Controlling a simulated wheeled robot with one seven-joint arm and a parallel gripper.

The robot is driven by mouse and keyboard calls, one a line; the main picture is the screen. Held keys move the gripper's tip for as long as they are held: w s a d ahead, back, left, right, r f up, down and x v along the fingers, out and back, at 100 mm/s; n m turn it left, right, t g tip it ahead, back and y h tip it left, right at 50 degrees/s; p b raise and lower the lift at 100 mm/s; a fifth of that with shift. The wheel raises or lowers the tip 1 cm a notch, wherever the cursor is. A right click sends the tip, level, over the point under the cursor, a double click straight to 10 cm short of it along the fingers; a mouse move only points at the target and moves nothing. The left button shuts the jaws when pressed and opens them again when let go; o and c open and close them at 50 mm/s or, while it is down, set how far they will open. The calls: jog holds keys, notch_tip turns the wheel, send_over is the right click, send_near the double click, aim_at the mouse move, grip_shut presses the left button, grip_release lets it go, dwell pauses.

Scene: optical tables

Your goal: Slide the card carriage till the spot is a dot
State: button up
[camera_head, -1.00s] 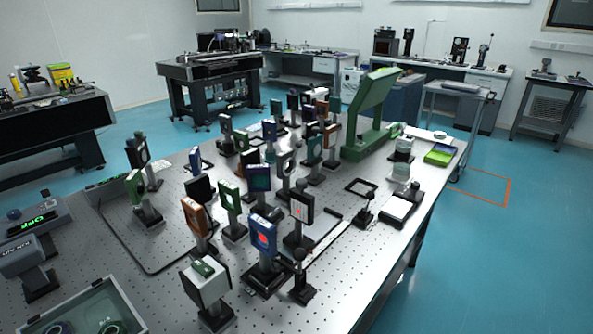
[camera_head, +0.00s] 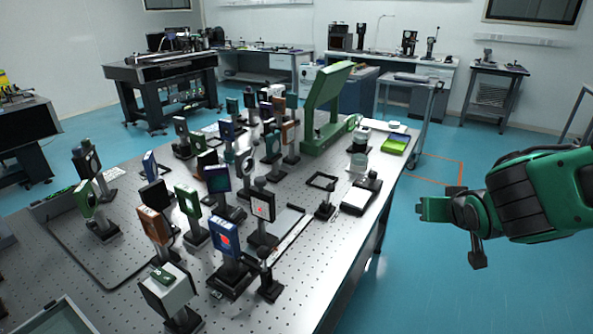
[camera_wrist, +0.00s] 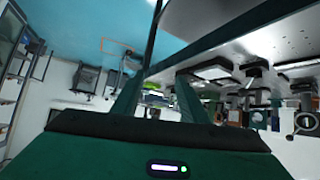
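A white card (camera_head: 262,206) in a dark frame stands on a post near the front right of the optical table (camera_head: 345,255). A small red mark shows on it; its exact shape is too small to tell. Its foot is beside a pale rail strip (camera_head: 290,240). A blue mount (camera_head: 225,238) with a red disc stands in front of it to the left. My gripper (camera_head: 424,209) is out over the floor, right of the table and apart from everything. In the wrist view its two fingers stand apart with nothing between them (camera_wrist: 158,98).
Several mounts on posts crowd the table's left and middle. A short post with a ball top (camera_head: 268,256) stands at the near rail end, another (camera_head: 327,200) beyond.

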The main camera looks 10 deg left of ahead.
jog(key=w+a+r+n+t+y, duration=0.1)
jog(key=a+r+n+t+y, duration=0.2)
jog(key=a, duration=1)
jog(key=n+y, duration=0.5)
jog(key=y, duration=0.5)
send_near(264, 180)
jog(key=shift+g, duration=0.4)
jog(key=x, duration=0.4)
jog(key=shift+w+a+r, duration=0.1)
jog(key=shift+w+r, duration=0.2)
jog(key=shift+w, duration=0.1)
jog(key=x, duration=1)
jog(key=shift+a, duration=0.2)
jog(key=shift+f, duration=0.1)
jog(key=shift+w, duration=0.1)
grip_shut()
